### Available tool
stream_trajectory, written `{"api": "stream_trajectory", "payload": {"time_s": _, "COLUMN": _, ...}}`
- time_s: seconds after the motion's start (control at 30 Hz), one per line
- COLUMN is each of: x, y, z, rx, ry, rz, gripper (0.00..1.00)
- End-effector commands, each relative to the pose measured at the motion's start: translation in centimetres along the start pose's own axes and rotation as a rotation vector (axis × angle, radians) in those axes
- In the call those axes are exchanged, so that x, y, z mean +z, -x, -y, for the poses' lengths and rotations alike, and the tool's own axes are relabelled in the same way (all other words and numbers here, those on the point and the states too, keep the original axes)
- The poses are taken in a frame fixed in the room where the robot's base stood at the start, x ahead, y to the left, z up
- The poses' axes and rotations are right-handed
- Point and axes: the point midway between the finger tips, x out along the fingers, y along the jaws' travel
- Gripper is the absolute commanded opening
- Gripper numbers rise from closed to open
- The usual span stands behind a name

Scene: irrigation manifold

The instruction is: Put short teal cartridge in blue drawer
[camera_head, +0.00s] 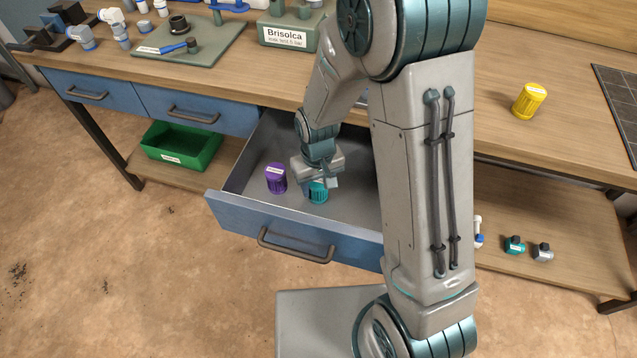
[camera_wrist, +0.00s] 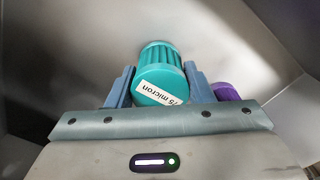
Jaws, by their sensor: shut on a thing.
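The short teal cartridge (camera_head: 318,192) is inside the open blue drawer (camera_head: 292,236), low near the drawer floor. I cannot tell whether it touches the floor. My gripper (camera_head: 318,181) reaches down into the drawer and is shut on the cartridge. In the wrist view the teal cartridge (camera_wrist: 160,72) sits between the two blue-grey fingers of my gripper (camera_wrist: 159,88), with a white label reading "75 micron". A purple cartridge (camera_head: 276,178) stands in the drawer to the left of the teal one. Part of this purple cartridge (camera_wrist: 226,92) shows right of the fingers in the wrist view.
A yellow cartridge (camera_head: 529,101) stands on the workbench (camera_head: 500,60) at right. A green bin (camera_head: 182,147) sits on the lower shelf at left. Two shut blue drawers (camera_head: 195,110) lie left of the open one. Small fittings (camera_head: 515,245) lie on the lower right shelf. My arm hides the drawer's right side.

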Motion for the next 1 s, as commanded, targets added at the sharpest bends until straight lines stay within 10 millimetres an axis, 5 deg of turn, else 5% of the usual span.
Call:
{"api": "stream_trajectory", "payload": {"time_s": 0.33, "x": 0.0, "y": -0.5, "z": 0.0, "rx": 0.0, "ry": 0.0, "rz": 0.0, "gripper": 0.22}}
{"api": "stream_trajectory", "payload": {"time_s": 0.37, "x": 0.0, "y": -0.3, "z": 0.0, "rx": 0.0, "ry": 0.0, "rz": 0.0, "gripper": 0.55}}
{"api": "stream_trajectory", "payload": {"time_s": 0.43, "x": 0.0, "y": -0.3, "z": 0.0, "rx": 0.0, "ry": 0.0, "rz": 0.0, "gripper": 0.69}}
{"api": "stream_trajectory", "payload": {"time_s": 0.77, "x": 0.0, "y": 0.0, "z": 0.0, "rx": 0.0, "ry": 0.0, "rz": 0.0, "gripper": 0.69}}
{"api": "stream_trajectory", "payload": {"time_s": 1.0, "x": -0.1, "y": 3.4, "z": 0.0, "rx": 0.0, "ry": 0.0, "rz": -0.006, "gripper": 0.69}}
